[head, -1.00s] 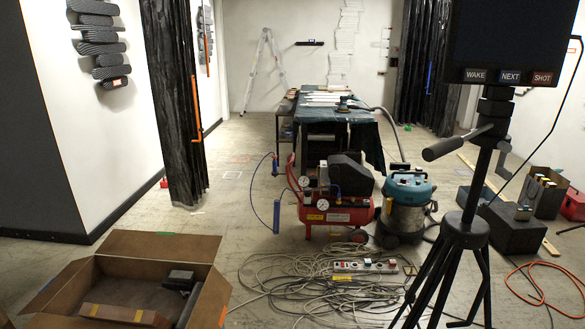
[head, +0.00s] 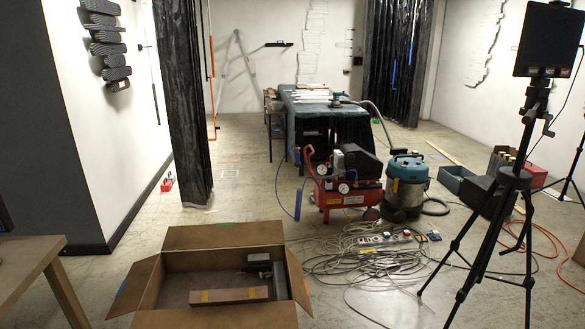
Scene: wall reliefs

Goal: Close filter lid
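No filter lid can be made out for certain. A shop vacuum (head: 405,190) with a teal top and metal drum stands on the floor right of centre; its top looks seated on the drum. A red air compressor (head: 347,182) with gauges stands just left of it. I cannot tell whether either carries the filter lid. Neither of my grippers shows in the head view.
An open cardboard box (head: 222,240) lies in the near foreground. Tangled cables and a power strip (head: 385,238) cover the floor. A tripod with a screen (head: 548,40) stands at right, a wooden table (head: 30,252) at left. A draped workbench (head: 325,115) is behind.

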